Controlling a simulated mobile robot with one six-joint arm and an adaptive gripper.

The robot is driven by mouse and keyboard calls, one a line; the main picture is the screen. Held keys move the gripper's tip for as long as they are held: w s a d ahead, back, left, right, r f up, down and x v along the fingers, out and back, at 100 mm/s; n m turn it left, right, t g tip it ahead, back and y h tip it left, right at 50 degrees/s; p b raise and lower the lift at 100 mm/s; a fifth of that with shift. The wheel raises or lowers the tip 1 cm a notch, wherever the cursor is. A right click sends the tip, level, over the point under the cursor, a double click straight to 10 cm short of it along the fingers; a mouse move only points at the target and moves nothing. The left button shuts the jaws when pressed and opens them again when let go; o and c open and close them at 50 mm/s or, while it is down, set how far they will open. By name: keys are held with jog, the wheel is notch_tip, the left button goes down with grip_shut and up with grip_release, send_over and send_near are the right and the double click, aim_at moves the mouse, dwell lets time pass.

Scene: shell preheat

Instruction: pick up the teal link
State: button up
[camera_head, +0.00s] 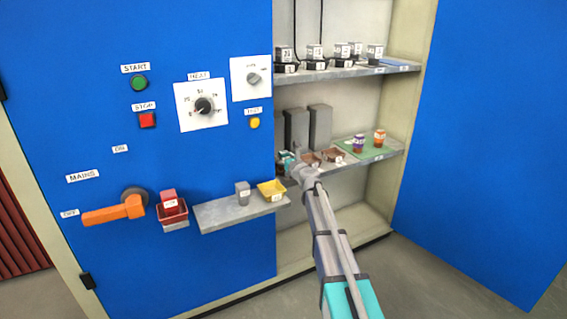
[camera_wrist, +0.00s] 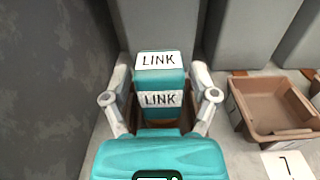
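The teal link (camera_wrist: 160,78) is a small teal block with white LINK labels, upright in the middle of the wrist view. In the head view the link (camera_head: 285,157) shows on the lower cabinet shelf, partly behind my arm. My gripper (camera_wrist: 160,92) has one finger on each side of the link. The fingers are spread, and a narrow gap seems to show on both sides of the block. Brown edges, like those of a tray, show around its base, which is partly hidden by my gripper's teal body.
A brown tray (camera_wrist: 272,108) stands to the right of the link. Tall grey blocks (camera_head: 320,125) rise close behind, and a dark wall (camera_wrist: 45,80) lies to the left. A green mat (camera_head: 365,148) with two small jars is farther right. The upper shelf (camera_head: 345,72) hangs above.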

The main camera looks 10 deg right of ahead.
grip_shut()
jog(key=shift+r, duration=0.2)
notch_tip(320, 180, up, 2)
jog(key=p, duration=0.2)
jog(key=shift+r+p, duration=0.1)
jog(key=shift+p, duration=0.25)
jog(key=s+d+r+p, duration=0.4)
jog(key=s+r+p, duration=0.6)
jog(key=s, duration=0.3)
jog(key=shift+d+r, duration=0.2)
jog(key=shift+d, duration=0.2)
